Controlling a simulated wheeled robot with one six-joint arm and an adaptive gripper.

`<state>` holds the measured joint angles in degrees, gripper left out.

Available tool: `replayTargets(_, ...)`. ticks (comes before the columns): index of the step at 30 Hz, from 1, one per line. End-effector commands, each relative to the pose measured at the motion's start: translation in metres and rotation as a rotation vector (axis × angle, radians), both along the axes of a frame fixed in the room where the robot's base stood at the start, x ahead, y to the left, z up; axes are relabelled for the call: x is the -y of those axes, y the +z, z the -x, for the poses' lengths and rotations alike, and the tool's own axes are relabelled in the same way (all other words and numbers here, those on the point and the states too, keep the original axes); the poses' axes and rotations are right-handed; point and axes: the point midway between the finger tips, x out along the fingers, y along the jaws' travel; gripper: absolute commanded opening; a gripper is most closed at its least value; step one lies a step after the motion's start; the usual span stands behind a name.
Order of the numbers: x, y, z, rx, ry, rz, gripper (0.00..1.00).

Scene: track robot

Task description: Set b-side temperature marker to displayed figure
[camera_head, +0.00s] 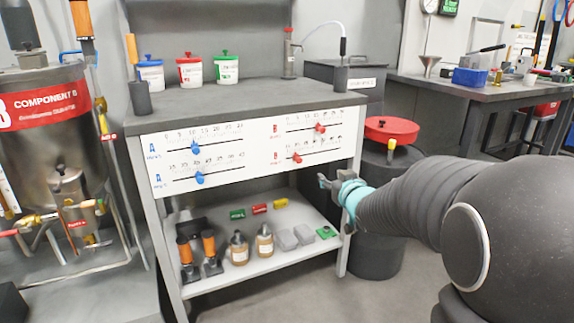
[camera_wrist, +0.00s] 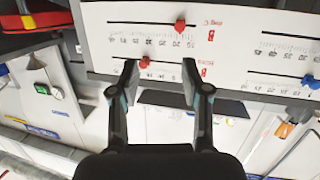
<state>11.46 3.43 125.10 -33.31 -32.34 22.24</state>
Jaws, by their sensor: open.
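A white panel (camera_head: 258,145) on the bench front carries slider scales. The B-side has two red markers on its right half: the upper red marker (camera_head: 319,128) and the lower red marker (camera_head: 297,158). In the upside-down wrist view the lower one (camera_wrist: 180,22) is nearer the red label, and the upper one (camera_wrist: 145,61) is near the left fingertip. Two blue markers, upper (camera_head: 195,148) and lower (camera_head: 199,178), sit on the A-side. My gripper (camera_wrist: 158,78) is open and empty, in front of the panel's lower right. I cannot read a displayed temperature.
A lower shelf (camera_head: 215,285) holds bottles, orange-handled tools and small blocks. A dark drum with a red lid (camera_head: 391,130) stands right of the bench, close to my arm. Tubs stand on the benchtop.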

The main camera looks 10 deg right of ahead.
Motion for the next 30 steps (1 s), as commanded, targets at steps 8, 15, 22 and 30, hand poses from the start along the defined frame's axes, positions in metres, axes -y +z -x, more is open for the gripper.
replayTargets(8,-0.011,-0.025,-0.038,0.137,0.173,-0.082,0.47)
replayTargets(15,-0.017,-0.028,-0.052,0.161,0.208,-0.1,0.47)
replayTargets(22,-0.03,-0.028,-0.087,0.161,0.209,-0.099,0.47)
replayTargets(30,-0.045,-0.027,-0.135,0.161,0.207,-0.099,0.47)
